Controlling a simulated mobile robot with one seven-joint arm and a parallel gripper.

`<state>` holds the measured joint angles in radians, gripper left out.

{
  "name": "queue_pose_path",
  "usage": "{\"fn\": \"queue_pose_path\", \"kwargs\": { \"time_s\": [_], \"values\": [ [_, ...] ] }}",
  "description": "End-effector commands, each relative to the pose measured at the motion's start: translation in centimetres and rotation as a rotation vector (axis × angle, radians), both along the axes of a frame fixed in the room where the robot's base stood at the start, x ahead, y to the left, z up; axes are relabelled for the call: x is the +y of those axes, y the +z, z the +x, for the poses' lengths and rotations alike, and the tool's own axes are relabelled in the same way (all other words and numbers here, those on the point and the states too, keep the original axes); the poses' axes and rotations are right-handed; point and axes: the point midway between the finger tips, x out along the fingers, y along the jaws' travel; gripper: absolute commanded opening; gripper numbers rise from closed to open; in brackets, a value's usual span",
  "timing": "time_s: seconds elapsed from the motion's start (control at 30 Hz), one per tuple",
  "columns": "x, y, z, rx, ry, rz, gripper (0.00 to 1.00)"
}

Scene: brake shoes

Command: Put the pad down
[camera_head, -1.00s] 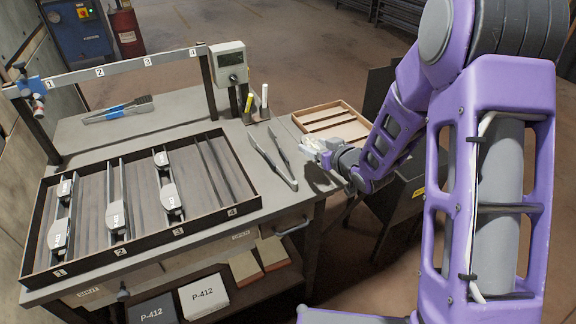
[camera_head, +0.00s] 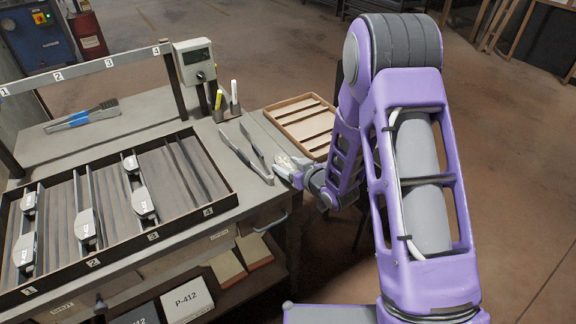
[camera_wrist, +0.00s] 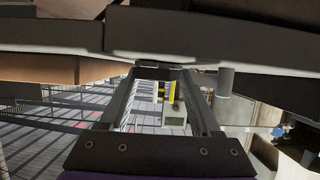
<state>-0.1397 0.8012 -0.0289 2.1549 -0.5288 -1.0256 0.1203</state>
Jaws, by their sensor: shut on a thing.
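My gripper (camera_head: 284,164) is at the right end of the bench, between the tongs and the wooden tray. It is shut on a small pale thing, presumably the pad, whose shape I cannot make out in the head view. In the wrist view the two fingers (camera_wrist: 163,95) run up toward a dark band across the top, and the held pad is not clearly told apart there. Other pads lie in the dark rack (camera_head: 190,222): two in lane 1, one pad (camera_head: 87,228) in lane 2, two in lane 3. Lane 4 holds none.
A shallow wooden tray (camera_head: 285,113) with slats and no pads stands behind my gripper. A pen holder (camera_head: 227,112) and a meter box (camera_head: 193,62) stand farther back. Boxes (camera_head: 188,300) are on the shelf below.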

Motion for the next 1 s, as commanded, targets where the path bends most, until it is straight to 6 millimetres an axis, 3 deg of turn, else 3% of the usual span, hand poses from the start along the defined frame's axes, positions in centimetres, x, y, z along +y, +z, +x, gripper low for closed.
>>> {"fn": "queue_pose_path", "kwargs": {
  "time_s": [0.03, 0.07, 0.2, 0.63, 1.0],
  "values": [
    [0.0, -0.3, 0.0, -0.002, 0.0, 0.001, 0.0],
    [0.0, -0.3, 0.0, 0.0, 0.0, 0.0, 0.66],
    [0.0, -0.2, 0.0, 0.0, 0.0, 0.0, 0.91],
    [-0.2, 0.3, -0.2, 0.001, -0.001, 0.0, 0.94],
    [-4.2, 3.2, -6.0, 0.0, -0.004, 0.0, 0.94]
  ]
}}
